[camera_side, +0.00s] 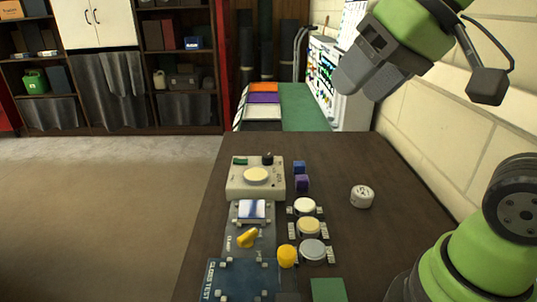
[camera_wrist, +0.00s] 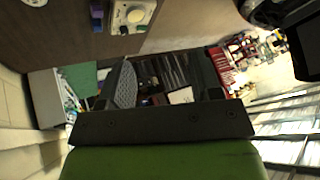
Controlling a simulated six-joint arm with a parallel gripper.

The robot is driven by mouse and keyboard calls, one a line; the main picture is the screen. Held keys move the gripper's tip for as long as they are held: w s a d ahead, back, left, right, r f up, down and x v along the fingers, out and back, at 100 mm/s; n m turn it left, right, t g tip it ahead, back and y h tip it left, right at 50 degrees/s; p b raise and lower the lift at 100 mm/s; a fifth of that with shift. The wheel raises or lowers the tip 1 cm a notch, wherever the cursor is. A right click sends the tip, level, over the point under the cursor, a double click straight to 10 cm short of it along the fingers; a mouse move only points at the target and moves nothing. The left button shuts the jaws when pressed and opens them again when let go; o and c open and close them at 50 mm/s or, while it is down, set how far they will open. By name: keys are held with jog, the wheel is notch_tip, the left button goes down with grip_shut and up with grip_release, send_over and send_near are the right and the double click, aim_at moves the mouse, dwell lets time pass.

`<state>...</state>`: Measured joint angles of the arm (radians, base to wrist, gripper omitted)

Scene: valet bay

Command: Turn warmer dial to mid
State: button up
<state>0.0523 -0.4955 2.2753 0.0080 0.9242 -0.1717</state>
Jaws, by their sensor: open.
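The warmer appears to be the pale box (camera_side: 234,187) with a round cream plate on top, on the dark table. A small black dial (camera_side: 267,158) stands at its far right corner, with a green patch at its far left. Its pointer setting is too small to read. The warmer (camera_wrist: 119,8) also shows at the top edge of the wrist view, with the dial (camera_wrist: 123,30) at its lower side. My gripper (camera_side: 361,90) is open and empty, high above the table to the right of the warmer. Its fingers (camera_wrist: 170,92) point away from the table top in the wrist view.
Nearer than the warmer are a panel with a yellow lever (camera_side: 248,238), a blue gloss-test board (camera_side: 238,282) and several round pads in holders. Purple and blue blocks (camera_side: 301,183) sit right of the warmer. A white puck (camera_side: 362,196) stands alone. A brick wall borders the right.

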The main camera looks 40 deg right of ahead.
jog(key=w+d+n+g, duration=0.1)
jog(key=w+d+n, duration=0.15)
jog(key=w, duration=0.85)
jog(key=n+g, duration=0.2)
jog(key=n, duration=0.3)
send_over(268, 156)
jog(key=s+d, duration=0.2)
jog(key=s, duration=0.2)
notch_tip(268, 156, down, 19)
jog(key=x, duration=1)
jog(key=shift+w+a, duration=0.1)
jog(key=shift+w, duration=0.25)
jog(key=c, duration=0.9)
